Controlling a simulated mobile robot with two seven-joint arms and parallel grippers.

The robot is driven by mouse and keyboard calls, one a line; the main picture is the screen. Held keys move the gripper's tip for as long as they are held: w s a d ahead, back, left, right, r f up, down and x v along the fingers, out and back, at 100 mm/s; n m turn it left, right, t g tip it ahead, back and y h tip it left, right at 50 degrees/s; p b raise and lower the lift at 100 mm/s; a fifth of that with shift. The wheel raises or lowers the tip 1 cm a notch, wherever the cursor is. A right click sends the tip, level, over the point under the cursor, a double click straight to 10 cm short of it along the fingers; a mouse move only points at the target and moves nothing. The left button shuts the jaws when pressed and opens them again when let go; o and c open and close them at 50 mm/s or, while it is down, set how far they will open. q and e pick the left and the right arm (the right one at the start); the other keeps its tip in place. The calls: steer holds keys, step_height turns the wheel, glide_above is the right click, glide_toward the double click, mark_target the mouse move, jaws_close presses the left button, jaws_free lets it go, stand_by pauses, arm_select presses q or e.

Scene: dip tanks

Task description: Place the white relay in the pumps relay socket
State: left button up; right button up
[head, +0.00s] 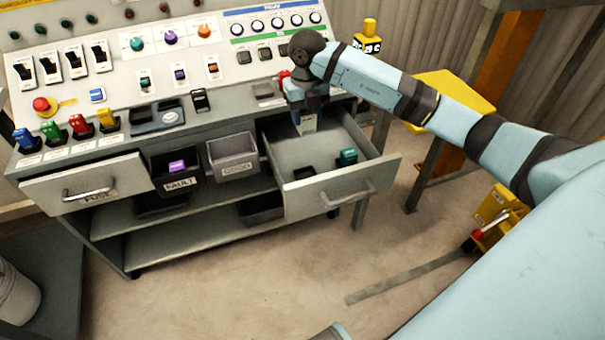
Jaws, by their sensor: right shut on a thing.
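My right gripper (308,108) points down over the open right drawer (330,201). It is shut on a small white block (308,124), which looks like the white relay. The relay hangs above the drawer floor, its upper part hidden by the fingers. On the console ledge, a grey socket-like fitting (265,91) lies just left of my right gripper, partly covered. Its label is too small to read, so I cannot tell whether it is the pumps relay socket. My left gripper is not in view.
The drawer holds a green relay (347,157) and a dark piece (303,173). A red part (284,75) stands beside my wrist. The FAULT bin (180,184) holds a purple relay (177,166); the grey bin (234,156) looks empty. The left drawer (88,184) juts out.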

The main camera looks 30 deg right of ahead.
step_height(320, 180, down, 15)
steer(key=b, duration=0.2)
steer(key=shift+r+b, duration=0.15)
steer(key=shift+b, duration=0.15)
step_height(320, 180, down, 2)
steer(key=shift+f+b, duration=0.25)
steer(key=shift+b, duration=0.05)
steer(key=shift+f, duration=0.5)
steer(key=o, duration=1)
steer(key=shift+f, duration=0.1)
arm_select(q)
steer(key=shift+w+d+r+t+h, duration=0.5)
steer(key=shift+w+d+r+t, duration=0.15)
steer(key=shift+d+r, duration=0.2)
arm_select(e)
steer(key=shift+o, duration=0.2)
